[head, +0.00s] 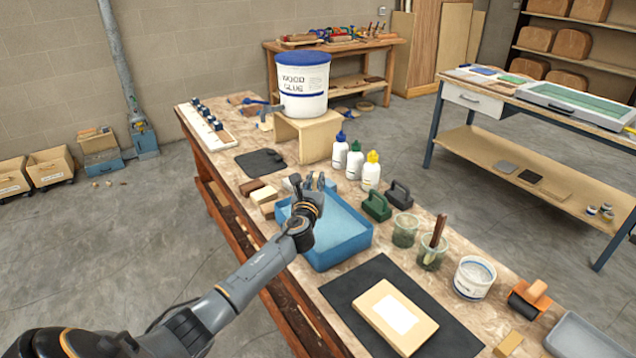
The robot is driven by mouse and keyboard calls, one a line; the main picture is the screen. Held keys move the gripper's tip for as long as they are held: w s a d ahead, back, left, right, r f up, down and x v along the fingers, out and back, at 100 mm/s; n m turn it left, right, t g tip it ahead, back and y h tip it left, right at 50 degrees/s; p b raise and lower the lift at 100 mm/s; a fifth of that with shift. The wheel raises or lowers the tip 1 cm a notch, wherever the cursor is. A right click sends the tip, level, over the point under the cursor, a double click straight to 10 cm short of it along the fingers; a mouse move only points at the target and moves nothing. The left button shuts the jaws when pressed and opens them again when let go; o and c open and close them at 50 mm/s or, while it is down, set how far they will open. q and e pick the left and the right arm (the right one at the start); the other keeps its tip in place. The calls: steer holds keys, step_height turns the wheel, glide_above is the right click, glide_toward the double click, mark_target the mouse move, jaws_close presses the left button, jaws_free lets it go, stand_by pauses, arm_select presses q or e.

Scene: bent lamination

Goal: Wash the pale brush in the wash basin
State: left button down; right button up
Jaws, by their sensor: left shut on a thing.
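The wash basin (340,251) is a blue tray on the workbench with a pale blue inside, probably water. My left gripper (307,184) is over the basin's far left part, its arm reaching in from the lower left. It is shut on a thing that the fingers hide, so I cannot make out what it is. I cannot pick out the pale brush for certain anywhere. A dark brown handle (438,231) stands in a clear jar (431,257) right of the basin. My right gripper is not in view.
Green-and-black handled blocks (377,207) and a second jar (405,232) stand close right of the basin. A black mat (345,290) with a pale board (395,316) lies in front. Squeeze bottles (355,161) and a glue bucket (303,85) on a stand are behind.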

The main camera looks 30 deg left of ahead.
arm_select(q)
steer(key=s+d+p, duration=0.2)
steer(key=d, duration=0.3)
steer(key=shift+s+d, duration=0.15)
steer(key=shift+d, duration=0.2)
stand_by(0.4)
steer(key=shift+w+a+b, duration=0.1)
steer(key=shift+w+a, duration=0.3)
steer(key=shift+a, duration=0.55)
steer(key=shift+w+a+b, duration=0.15)
steer(key=shift+w+a, duration=0.25)
steer(key=shift+a, duration=0.55)
steer(key=shift+w+a+b, duration=0.1)
steer(key=shift+w+a, duration=0.3)
steer(key=shift+a, duration=0.55)
